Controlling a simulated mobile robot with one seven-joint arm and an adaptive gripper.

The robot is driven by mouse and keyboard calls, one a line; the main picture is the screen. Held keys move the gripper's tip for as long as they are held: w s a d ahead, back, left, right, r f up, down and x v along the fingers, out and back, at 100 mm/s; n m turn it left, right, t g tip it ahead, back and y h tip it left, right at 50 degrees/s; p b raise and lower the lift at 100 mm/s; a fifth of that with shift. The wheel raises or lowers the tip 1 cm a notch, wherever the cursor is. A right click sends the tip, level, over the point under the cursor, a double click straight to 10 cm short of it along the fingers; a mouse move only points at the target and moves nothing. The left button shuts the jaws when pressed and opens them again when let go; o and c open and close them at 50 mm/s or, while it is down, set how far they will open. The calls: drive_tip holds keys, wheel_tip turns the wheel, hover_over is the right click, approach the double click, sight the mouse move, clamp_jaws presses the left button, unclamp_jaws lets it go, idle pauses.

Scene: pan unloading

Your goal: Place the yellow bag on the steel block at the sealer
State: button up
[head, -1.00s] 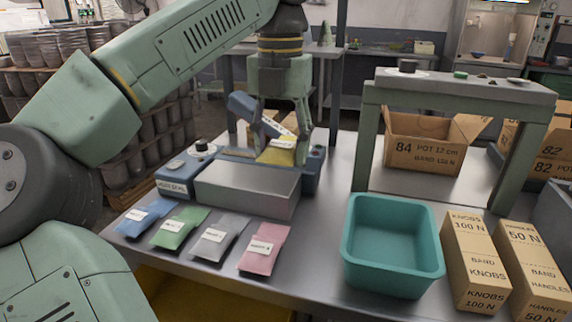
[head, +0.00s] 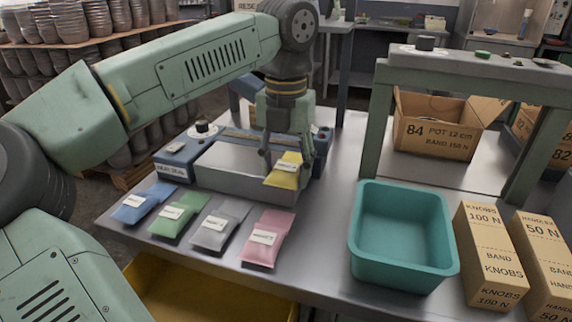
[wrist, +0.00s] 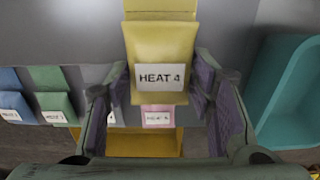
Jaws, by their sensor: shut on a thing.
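My gripper (head: 284,154) is shut on the yellow bag (head: 286,174), which has a white label. In the wrist view the yellow bag (wrist: 160,50) reads "HEAT 4" and lies between my fingers. The steel block (head: 222,170) is a grey box in front of the blue sealer (head: 176,158). The bag is at the block's right end and hides part of it. I cannot tell whether the bag touches the block.
Blue (head: 142,202), green (head: 180,213), grey (head: 219,226) and pink (head: 266,238) bags lie in a row along the table's front. A teal bin (head: 402,270) and cardboard boxes (head: 490,255) stand to the right. A raised shelf (head: 470,62) stands behind them.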

drive_tip(key=shift+f, duration=0.1)
drive_tip(key=shift+f, duration=0.15)
drive_tip(key=o, duration=1.3)
